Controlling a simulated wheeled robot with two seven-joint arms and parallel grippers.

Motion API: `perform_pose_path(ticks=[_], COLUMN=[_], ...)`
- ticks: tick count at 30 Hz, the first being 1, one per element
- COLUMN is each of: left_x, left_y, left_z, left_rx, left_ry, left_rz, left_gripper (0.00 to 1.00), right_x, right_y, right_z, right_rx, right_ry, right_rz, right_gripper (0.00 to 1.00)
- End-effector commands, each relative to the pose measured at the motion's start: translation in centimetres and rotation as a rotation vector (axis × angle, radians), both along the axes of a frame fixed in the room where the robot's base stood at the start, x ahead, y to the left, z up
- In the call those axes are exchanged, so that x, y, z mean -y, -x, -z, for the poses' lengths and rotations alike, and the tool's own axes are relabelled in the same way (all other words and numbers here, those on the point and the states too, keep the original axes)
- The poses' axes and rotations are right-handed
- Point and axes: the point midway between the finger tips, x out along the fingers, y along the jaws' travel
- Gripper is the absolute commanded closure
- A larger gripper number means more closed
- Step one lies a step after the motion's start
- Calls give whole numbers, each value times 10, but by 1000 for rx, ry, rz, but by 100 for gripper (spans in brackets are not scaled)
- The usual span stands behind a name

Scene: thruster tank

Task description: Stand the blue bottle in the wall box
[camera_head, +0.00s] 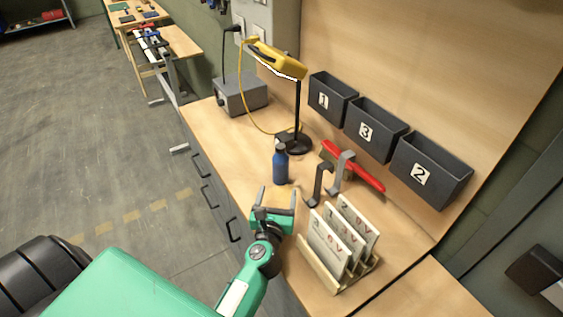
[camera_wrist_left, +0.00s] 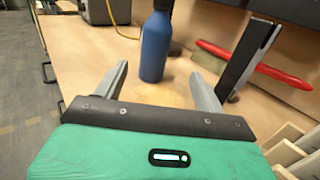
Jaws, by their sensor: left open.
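The blue bottle (camera_head: 280,166) with a dark cap stands upright on the wooden bench. It also shows in the left wrist view (camera_wrist_left: 156,45), just beyond my fingers and between them. My left gripper (camera_head: 278,192) is open and empty, its two fingers pointing at the bottle with a small gap before it. Three dark wall boxes hang on the back board: box 1 (camera_head: 325,103) at left, box 3 (camera_head: 368,135) in the middle, box 2 (camera_head: 425,175) at right. Their insides look empty where visible. My right gripper is out of view.
A yellow-headed lamp (camera_head: 277,60) on a black stand is behind the bottle. Grey hook stands (camera_head: 320,184), a red-handled tool (camera_head: 358,168) and a wooden rack (camera_head: 335,275) of cards are to the right. A grey box (camera_head: 240,95) sits at the back left.

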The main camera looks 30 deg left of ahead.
Motion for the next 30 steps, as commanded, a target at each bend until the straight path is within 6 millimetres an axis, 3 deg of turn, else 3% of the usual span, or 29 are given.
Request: perform_pose_path(ticks=[1,5,10,17,30], left_x=[-3,-12,-19,-25,-47], left_y=[-10,-32,-55,-68,-111], left_z=[-4,-4,-2,-1,2], left_rx=[3,3,2,2,0], left_ry=[-2,-4,-4,-5,-3], left_rz=[0,0,1,1,1], left_gripper=[29,29,29,29,29], right_x=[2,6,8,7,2], right_y=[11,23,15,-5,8], right_z=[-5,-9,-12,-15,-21], right_rx=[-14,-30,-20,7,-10], right_ry=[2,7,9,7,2], right_rz=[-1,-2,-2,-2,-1], right_gripper=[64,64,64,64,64])
